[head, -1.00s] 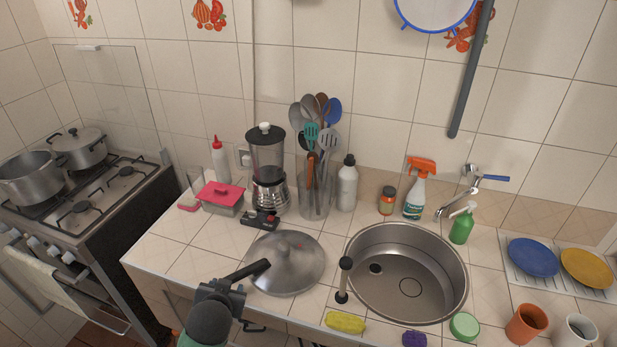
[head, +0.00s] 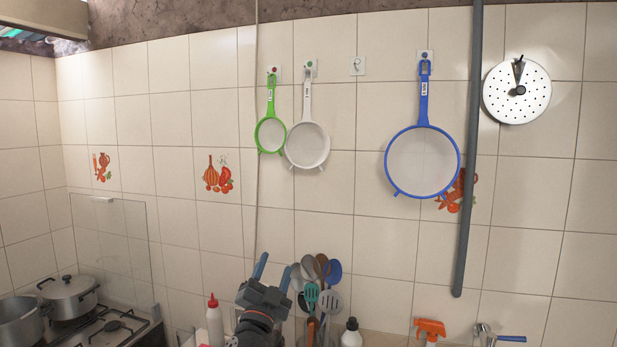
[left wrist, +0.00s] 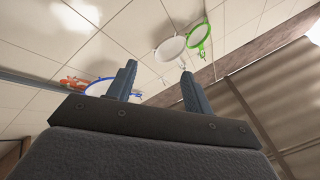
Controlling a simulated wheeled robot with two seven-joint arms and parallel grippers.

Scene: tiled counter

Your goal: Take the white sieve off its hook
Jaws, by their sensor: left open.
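The white sieve (head: 307,145) hangs by its handle from a wall hook (head: 310,66), between a green sieve (head: 271,134) on its left and an empty hook (head: 357,66) on its right. In the left wrist view the white sieve (left wrist: 171,49) shows above and between the fingers. My left gripper (head: 276,268) is open and empty, pointing up, below the sieves and apart from them. Its fingers also show in the left wrist view (left wrist: 158,85). My right gripper is not in view.
A larger blue sieve (head: 423,162) hangs further right, beside a dark grey pipe (head: 467,170). A perforated white disc (head: 517,91) hangs beyond it. Utensils (head: 318,285) and a white bottle (head: 351,333) stand below, near my gripper. The wall between is clear.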

